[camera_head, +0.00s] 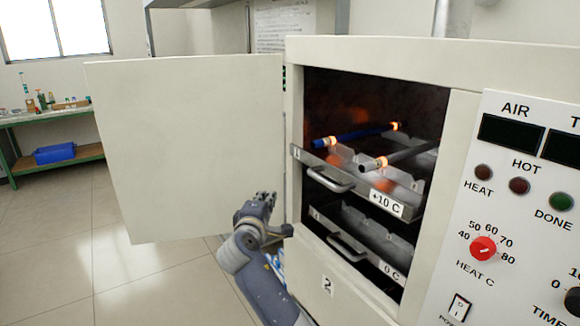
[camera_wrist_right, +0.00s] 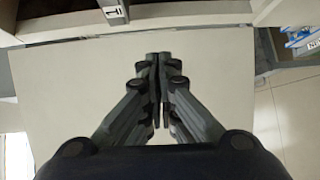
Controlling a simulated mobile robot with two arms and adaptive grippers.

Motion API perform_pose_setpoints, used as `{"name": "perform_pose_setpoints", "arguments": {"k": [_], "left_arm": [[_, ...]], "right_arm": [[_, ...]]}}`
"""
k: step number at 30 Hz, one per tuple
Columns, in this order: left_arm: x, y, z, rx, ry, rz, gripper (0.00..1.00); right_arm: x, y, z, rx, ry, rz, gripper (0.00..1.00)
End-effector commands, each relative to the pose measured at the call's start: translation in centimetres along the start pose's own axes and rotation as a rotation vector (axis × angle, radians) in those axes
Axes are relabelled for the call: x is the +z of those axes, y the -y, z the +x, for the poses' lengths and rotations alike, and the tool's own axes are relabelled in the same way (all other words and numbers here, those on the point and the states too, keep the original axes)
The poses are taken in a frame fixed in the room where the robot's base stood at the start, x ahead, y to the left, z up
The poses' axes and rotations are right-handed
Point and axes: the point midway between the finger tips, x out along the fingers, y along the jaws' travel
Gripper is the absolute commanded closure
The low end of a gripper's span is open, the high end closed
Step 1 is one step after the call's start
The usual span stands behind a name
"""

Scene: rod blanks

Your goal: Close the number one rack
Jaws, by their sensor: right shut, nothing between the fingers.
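The upper rack (camera_head: 318,163), with a small tag that seems to read 1 and a +10 C label, sticks out a little past the oven opening. It has a bar handle (camera_head: 329,180). A blue rod (camera_head: 352,134) and a grey rod (camera_head: 402,155) lie on it, with glowing orange spots near their ends. In the wrist view a tag reading 1 (camera_wrist_right: 112,12) shows at the top edge. My right gripper (camera_head: 267,197) is shut and empty, left of the rack and lower, apart from the handle. It also shows in the wrist view (camera_wrist_right: 158,58). My left gripper is not in view.
The oven door (camera_head: 190,140) stands wide open to the left, behind my right gripper. The control panel (camera_head: 520,210) is on the right. A bench (camera_head: 50,115) stands far left.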

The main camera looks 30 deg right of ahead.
Motion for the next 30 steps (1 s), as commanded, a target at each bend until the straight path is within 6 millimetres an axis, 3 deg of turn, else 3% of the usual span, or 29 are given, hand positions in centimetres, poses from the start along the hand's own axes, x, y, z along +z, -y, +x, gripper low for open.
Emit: {"name": "perform_pose_setpoints", "arguments": {"k": [1, 3, 6, 11, 28, 30], "left_arm": [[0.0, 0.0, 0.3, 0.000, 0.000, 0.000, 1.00], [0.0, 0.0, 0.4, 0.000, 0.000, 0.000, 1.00], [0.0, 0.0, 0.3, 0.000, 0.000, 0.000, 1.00], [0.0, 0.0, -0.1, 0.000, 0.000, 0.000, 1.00], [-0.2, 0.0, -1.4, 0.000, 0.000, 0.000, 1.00], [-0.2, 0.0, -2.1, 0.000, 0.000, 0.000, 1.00]], "right_arm": [[0.5, -2.4, -0.3, 0.038, 0.023, 0.006, 1.00], [1.1, -4.6, -0.6, 0.069, 0.048, 0.006, 1.00], [1.5, -6.0, -0.7, 0.088, 0.065, 0.005, 1.00], [1.8, -6.3, 0.9, 0.089, 0.068, 0.002, 1.00], [2.2, -7.0, 9.4, 0.087, 0.065, 0.004, 1.00], [3.4, -7.1, 10.1, 0.087, 0.067, 0.004, 1.00]]}}
